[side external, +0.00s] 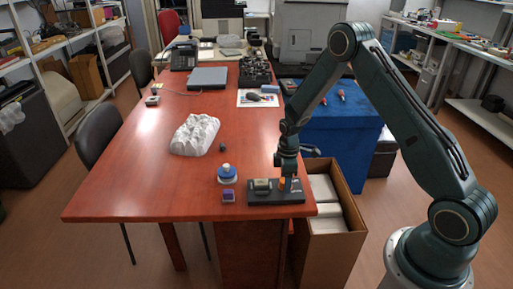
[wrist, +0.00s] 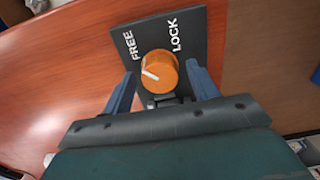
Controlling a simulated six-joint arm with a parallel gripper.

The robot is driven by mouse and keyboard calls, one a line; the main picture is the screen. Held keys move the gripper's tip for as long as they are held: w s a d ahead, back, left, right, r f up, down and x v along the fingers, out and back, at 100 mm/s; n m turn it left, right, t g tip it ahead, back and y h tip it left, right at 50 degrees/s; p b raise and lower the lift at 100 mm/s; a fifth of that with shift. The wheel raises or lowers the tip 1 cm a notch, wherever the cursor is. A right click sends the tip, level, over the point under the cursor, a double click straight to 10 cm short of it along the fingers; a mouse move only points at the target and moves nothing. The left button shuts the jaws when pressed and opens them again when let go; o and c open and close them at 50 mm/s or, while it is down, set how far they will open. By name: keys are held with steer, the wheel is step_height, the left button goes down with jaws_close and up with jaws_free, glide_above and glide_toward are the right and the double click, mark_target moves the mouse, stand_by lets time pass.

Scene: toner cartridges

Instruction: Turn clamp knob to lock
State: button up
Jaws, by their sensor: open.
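The clamp knob (wrist: 159,66) is an orange round dial with a white pointer line, standing on a dark plate (wrist: 192,55). White letters on the plate read FREE and LOCK. The pointer line lies on the left part of the knob, on the FREE side, away from LOCK. My gripper (wrist: 162,82) is open, with one blue-grey finger on each side of the knob and gaps visible between. In the side external view my gripper (side external: 288,181) points down over the right end of the dark fixture (side external: 262,199), mostly hiding the knob.
A greenish block (side external: 262,186) sits on the fixture's left part. A blue-and-white round item (side external: 227,174) and a small purple box (side external: 228,196) stand close to its left. The table's right edge is near; an open carton (side external: 334,228) stands beyond.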

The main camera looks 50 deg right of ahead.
steer(key=c, duration=1)
